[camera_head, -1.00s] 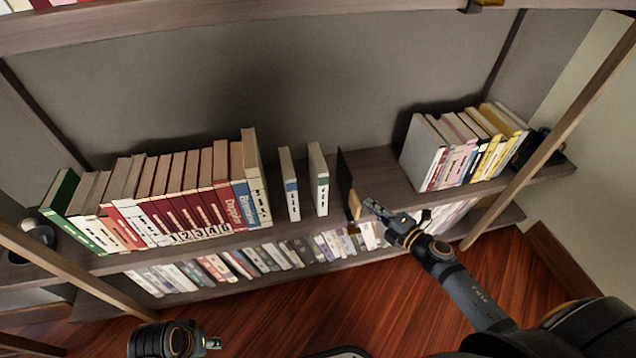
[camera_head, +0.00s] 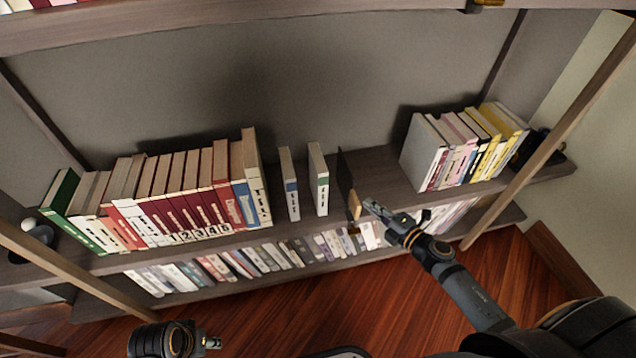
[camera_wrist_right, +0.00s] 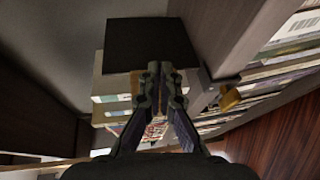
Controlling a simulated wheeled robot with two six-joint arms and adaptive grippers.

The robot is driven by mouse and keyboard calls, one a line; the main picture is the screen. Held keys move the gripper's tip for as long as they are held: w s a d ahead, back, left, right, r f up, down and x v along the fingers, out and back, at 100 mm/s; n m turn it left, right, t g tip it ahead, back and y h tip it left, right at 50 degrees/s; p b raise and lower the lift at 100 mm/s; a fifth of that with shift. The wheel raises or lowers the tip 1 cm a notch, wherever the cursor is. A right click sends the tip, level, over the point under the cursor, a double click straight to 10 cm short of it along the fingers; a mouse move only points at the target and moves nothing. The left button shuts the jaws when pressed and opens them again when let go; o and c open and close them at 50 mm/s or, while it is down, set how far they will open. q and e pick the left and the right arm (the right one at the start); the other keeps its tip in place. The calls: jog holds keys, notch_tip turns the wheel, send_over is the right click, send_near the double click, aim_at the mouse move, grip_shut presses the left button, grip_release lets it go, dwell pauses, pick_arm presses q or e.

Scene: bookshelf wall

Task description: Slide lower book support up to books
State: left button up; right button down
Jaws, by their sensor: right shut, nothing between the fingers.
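The lower book support has a thin black upright plate (camera_head: 346,182) on the middle shelf. A pale wooden piece (camera_head: 355,204) and a small brass-coloured part (camera_head: 353,229) sit at its front, by the shelf edge. In the right wrist view its dark plate (camera_wrist_right: 150,38) is beyond the fingers. Two white books, one with a blue label (camera_head: 289,184) and one with a green label (camera_head: 319,180), stand apart to its left. My right gripper (camera_head: 368,204) is shut and empty, just right of the support's front. My left gripper (camera_head: 216,342) is low, away from the shelf; its fingers are unclear.
A long row of books (camera_head: 160,195) fills the shelf's left side. Another group (camera_head: 463,150) leans at the right. Bare shelf (camera_head: 378,168) lies between the support and that group. A lower shelf holds more books (camera_head: 250,260). A slanted wooden post (camera_head: 550,140) stands at the right.

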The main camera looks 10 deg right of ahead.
aim_at(359, 209)
jog(key=shift+a, duration=0.1)
jog(key=shift+a+r+p, duration=0.1)
jog(key=shift+a+p, duration=1.4)
jog(key=shift+a, duration=0.45)
jog(key=shift+a+p, duration=0.65)
jog(key=shift+a, duration=0.95)
jog(key=a+p, duration=0.2)
jog(key=a, duration=0.4)
jog(key=shift+a, duration=0.4)
jog(key=shift+a+p, duration=0.1)
jog(key=shift+p, duration=0.2)
